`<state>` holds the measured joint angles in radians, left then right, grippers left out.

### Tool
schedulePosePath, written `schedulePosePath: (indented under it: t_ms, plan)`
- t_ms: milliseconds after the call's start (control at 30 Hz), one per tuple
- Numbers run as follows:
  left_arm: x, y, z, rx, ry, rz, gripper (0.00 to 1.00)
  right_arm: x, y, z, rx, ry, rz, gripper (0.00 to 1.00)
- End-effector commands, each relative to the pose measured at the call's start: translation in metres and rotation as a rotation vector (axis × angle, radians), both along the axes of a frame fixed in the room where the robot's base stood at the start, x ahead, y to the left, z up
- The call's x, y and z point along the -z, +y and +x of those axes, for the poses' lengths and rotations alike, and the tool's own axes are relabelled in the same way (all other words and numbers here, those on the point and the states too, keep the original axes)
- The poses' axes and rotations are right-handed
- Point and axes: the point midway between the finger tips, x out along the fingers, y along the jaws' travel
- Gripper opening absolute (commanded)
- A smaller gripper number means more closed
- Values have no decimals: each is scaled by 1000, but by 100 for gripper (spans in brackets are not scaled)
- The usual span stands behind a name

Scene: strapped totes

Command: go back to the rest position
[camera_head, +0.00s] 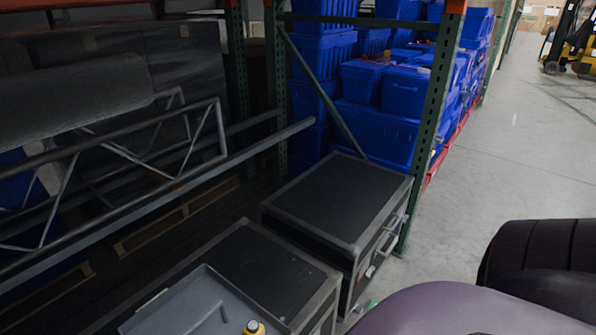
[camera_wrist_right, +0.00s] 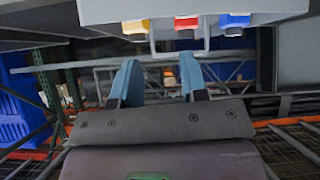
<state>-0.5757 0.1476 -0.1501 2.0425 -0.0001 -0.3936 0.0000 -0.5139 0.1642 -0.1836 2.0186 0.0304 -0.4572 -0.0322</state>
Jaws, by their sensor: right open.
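My right gripper (camera_wrist_right: 158,78) shows in the right wrist view, with its two blue fingers apart and nothing between them. A light grey body (camera_wrist_right: 250,12) is at the top of that view, with a yellow piece (camera_wrist_right: 136,27), a red piece (camera_wrist_right: 186,23) and a blue piece (camera_wrist_right: 234,22) along its lower edge. The fingertips appear apart from these pieces. In the head view, a grey tray (camera_head: 180,304) lies at the bottom with a yellow-topped thing (camera_head: 254,327) at its edge. My left gripper is not in view.
Two black cases (camera_head: 338,196) (camera_head: 262,262) stand beside a metal rack with a green upright (camera_head: 433,110). Blue totes (camera_head: 378,125) are stacked behind. A grey truss (camera_head: 150,180) lies at left. Open floor (camera_head: 500,160) is at right, with a yellow forklift (camera_head: 575,45) far off.

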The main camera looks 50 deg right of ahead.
Motion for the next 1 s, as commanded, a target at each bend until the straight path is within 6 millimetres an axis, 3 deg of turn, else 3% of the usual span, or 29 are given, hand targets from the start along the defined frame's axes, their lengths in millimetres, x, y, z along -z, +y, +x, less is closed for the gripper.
schedulePosePath:
  t_ms: [200, 1000]
  plan:
    - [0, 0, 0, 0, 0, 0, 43, -7, -18, -19, 63, -36, -5, 40]
    - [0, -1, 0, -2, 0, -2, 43, -7, -18, -19, 62, -35, -5, 40]
